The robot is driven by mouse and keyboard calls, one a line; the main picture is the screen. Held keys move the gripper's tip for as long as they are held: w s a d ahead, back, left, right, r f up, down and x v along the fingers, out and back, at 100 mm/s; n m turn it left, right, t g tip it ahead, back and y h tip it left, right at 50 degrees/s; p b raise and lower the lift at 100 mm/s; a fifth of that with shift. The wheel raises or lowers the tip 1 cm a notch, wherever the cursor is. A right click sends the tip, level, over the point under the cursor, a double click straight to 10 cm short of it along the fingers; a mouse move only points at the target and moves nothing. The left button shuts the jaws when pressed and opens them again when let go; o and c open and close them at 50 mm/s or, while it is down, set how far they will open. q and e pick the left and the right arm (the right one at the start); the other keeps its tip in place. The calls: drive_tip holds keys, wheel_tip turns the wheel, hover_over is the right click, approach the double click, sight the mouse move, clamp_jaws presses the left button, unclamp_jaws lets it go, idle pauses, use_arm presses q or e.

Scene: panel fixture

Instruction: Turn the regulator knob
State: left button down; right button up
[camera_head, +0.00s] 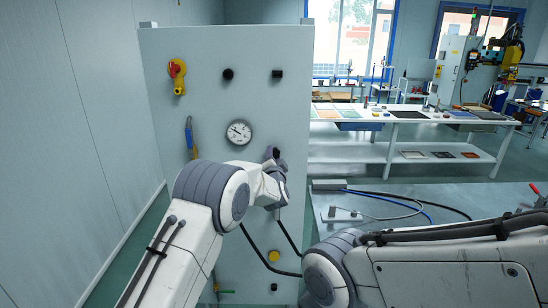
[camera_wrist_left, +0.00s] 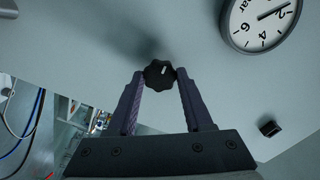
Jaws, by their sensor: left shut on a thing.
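The regulator knob (camera_wrist_left: 158,75) is black and lobed, with a white mark on its face. It sits on the grey panel (camera_head: 215,60) below and to the right of the round pressure gauge (camera_head: 239,132), which also shows at the upper right of the left wrist view (camera_wrist_left: 262,18). My left gripper (camera_wrist_left: 158,78) is shut on the knob, one purple finger on each side. In the head view, the left gripper (camera_head: 273,156) is small against the panel and partly hidden by its wrist. My right arm shows at the lower right, but its gripper is out of view.
The panel also carries a red and yellow switch (camera_head: 177,76), two black knobs at the top, a blue-handled lever (camera_head: 189,135) and a yellow button (camera_head: 274,256). A workbench (camera_head: 400,115) stands behind at the right. A low table (camera_head: 440,202) with cables lies right of the panel.

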use_arm(q)
drive_tip(key=shift+f, duration=0.2)
drive_tip(key=shift+c, duration=1.5)
unclamp_jaws()
drive_tip(key=shift+r, duration=0.1)
drive_tip(key=shift+s+b, duration=0.4)
drive_tip(key=shift+s, duration=0.25)
drive_tip(key=s+b, duration=0.3)
drive_tip(key=s, duration=0.6)
drive_tip(key=shift+s+b, duration=0.15)
drive_tip(key=shift+b, duration=0.15)
